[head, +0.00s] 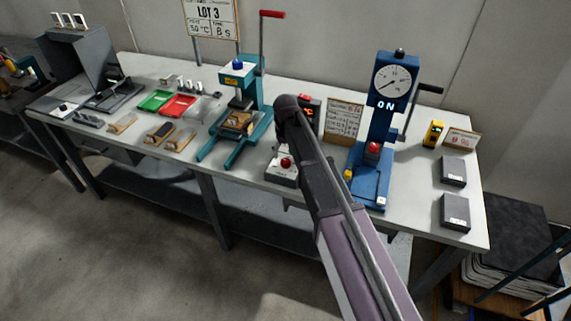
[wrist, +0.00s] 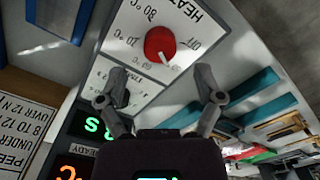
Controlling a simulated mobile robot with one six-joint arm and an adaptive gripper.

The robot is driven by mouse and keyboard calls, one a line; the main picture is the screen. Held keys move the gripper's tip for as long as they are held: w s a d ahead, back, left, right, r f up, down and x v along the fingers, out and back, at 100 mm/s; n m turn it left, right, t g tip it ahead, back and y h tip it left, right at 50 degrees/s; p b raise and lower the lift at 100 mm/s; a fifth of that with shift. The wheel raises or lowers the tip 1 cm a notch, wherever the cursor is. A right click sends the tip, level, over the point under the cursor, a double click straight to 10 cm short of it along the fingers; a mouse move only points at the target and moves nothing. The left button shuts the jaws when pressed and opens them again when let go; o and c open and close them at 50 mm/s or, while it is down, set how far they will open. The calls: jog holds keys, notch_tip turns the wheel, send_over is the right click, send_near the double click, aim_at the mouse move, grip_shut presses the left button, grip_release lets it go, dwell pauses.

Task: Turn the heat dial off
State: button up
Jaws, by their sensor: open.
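In the wrist view the red heat dial (wrist: 160,43) sits on a white panel (wrist: 135,30), its lettering upside down. Its white pointer mark is toward the lower right, on the side between the OFF label and a small temperature label; I cannot tell the exact setting. My gripper (wrist: 162,82) is open and empty, with its two fingers apart, just below the dial in the picture and not seen touching it.
A second, black dial (wrist: 122,97) is partly behind the left finger. Green (wrist: 92,125) and orange (wrist: 70,170) displays glow beside it. The teal press (head: 238,105) stands left, the blue gauge press (head: 380,130) right, and a red-button box (head: 283,172) in front.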

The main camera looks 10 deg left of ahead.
aim_at(286, 161)
jog(key=shift+f+b, duration=1.55)
jog(key=shift+f, duration=0.35)
jog(key=c, duration=1.2)
